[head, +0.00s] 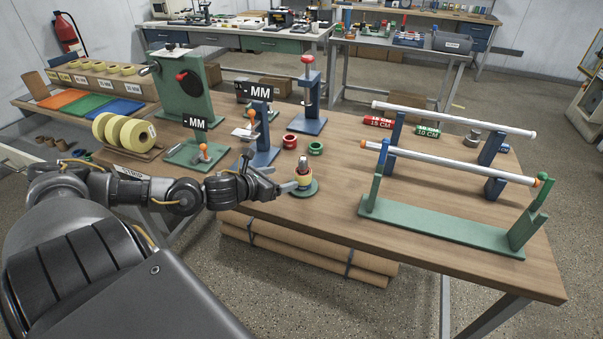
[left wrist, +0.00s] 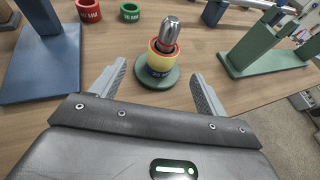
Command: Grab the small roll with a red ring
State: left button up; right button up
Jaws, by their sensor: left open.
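A small yellow roll (left wrist: 160,60) with a red rim at its top sits around a metal post (left wrist: 169,32) on a round green base (left wrist: 157,79). A dark blue band with lettering shows below the yellow. In the head view this roll (head: 304,179) is near the table's front edge. My left gripper (left wrist: 157,73) is open, its fingers apart on either side of the base and just short of the roll. In the head view my left gripper (head: 279,188) is left of the roll. A loose red ring (head: 290,141) and a green ring (head: 316,148) lie farther back. My right gripper is not in view.
A green-based rack (head: 440,226) with white rods stands to the right. A blue stand (head: 258,154) and a green stand with an orange-topped lever (head: 199,156) are left and behind. Larger yellow rolls (head: 125,132) stand at the left. The wooden tabletop between roll and rack is clear.

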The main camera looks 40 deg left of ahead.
aim_at(300, 174)
pick_arm(q)
jog(key=x, duration=0.4)
jog(key=shift+w+d+r+p, duration=0.15)
jog(key=shift+d+r+p, duration=0.05)
jog(key=shift+d+p, duration=0.1)
jog(key=shift+w+f, duration=0.3)
jog(key=shift+w, duration=0.1)
jog(key=shift+w+p, duration=0.3)
jog(key=p+x, duration=0.1)
jog(key=x, duration=0.2)
jog(key=shift+w+f, duration=0.2)
jog(key=shift+w, duration=0.05)
jog(key=shift+w+f+p, duration=0.3)
jog(key=shift+w+p, duration=0.05)
jog(key=shift+w, duration=0.05)
jog(key=shift+d, duration=0.1)
jog(key=shift+c, duration=0.8)
jog(key=c, duration=0.9)
